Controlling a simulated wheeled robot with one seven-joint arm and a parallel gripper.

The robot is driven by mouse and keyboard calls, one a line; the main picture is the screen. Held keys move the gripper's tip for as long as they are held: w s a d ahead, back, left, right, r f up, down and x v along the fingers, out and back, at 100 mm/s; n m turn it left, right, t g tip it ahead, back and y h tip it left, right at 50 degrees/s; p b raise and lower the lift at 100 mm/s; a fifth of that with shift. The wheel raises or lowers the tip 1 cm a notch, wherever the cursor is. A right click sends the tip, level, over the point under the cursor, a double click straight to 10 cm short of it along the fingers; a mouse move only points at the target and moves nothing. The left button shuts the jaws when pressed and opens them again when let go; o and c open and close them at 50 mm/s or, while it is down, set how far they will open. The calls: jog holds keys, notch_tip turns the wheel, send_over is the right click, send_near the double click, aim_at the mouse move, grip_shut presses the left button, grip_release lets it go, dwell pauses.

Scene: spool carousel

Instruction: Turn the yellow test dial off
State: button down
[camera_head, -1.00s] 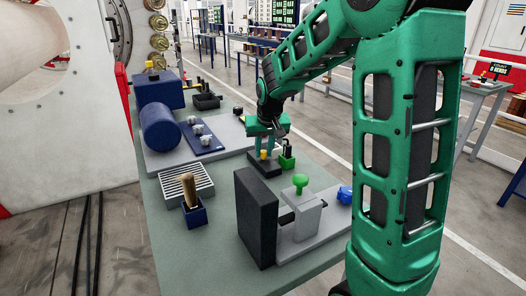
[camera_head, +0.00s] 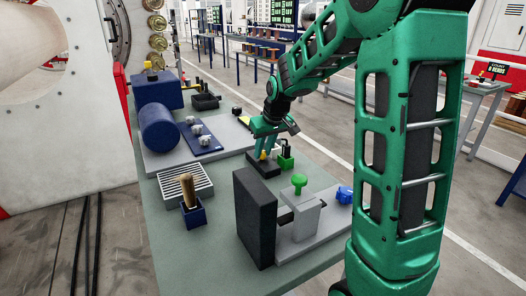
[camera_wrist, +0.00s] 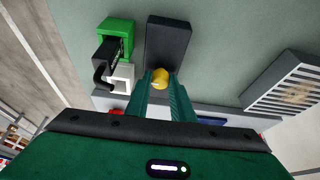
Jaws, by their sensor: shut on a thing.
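The yellow test dial (camera_wrist: 160,78) sits on a dark block (camera_wrist: 168,40) in the wrist view. The block also shows in the head view (camera_head: 264,167) on the green bench top, with the dial (camera_head: 262,155) partly hidden by my fingers. My gripper (camera_head: 267,153) reaches down over the block with its hand tilted. In the wrist view my two green fingers (camera_wrist: 161,84) are shut on the dial, one on each side of it. The dial's pointer or marks cannot be made out.
A small green box (camera_head: 286,161) with a black hooked part stands close beside the dial block. A dark upright plate (camera_head: 255,218) and a grey fixture with a green knob (camera_head: 299,182) stand nearer.

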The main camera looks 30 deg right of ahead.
jog(key=c, duration=1.5)
grip_release()
jog(key=shift+c, duration=0.2)
jog(key=v, duration=1)
jog(key=shift+r, duration=0.3)
jog(key=shift+s, duration=0.15)
